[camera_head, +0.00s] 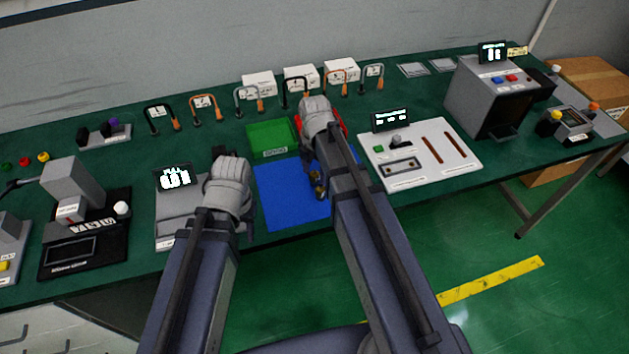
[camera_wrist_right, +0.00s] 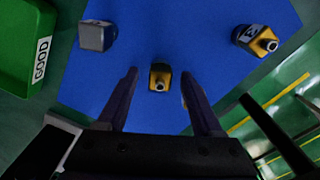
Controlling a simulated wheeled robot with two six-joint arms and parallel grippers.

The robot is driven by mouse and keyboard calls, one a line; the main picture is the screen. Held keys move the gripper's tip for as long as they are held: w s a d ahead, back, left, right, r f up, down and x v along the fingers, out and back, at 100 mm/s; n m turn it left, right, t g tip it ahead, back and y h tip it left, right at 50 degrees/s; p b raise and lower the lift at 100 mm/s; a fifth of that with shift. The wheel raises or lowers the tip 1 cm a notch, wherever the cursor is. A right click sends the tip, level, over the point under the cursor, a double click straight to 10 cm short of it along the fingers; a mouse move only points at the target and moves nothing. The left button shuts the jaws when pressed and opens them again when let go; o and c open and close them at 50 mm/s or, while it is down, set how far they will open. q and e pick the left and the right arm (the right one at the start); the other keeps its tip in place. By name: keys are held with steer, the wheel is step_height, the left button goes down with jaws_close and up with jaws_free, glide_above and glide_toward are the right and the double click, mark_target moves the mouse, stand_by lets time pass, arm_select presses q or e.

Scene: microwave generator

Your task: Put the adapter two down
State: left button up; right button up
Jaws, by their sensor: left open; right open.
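Several small adapters with yellow or metal fronts stand on a blue mat (camera_head: 275,200). In the right wrist view, one adapter (camera_wrist_right: 160,77) is between the open fingers of my right gripper (camera_wrist_right: 160,73), with gaps on both sides. Another adapter (camera_wrist_right: 255,40) is at the upper right, and a grey-faced one (camera_wrist_right: 96,36) is at the upper left. A bit of yellow shows behind the right finger. I cannot tell which one is adapter two. In the head view my right arm covers part of the mat. My left gripper (camera_head: 221,155) is over the grey scale, its fingertips mostly hidden.
A green bin (camera_head: 272,138) labelled GOOD stands behind the mat; a red bin (camera_head: 341,122) is partly hidden by my right arm. A grey scale (camera_head: 178,215) with a display is left of the mat. A white test board (camera_head: 425,160) is to the right.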

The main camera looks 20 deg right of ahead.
jaws_close()
stand_by(0.4)
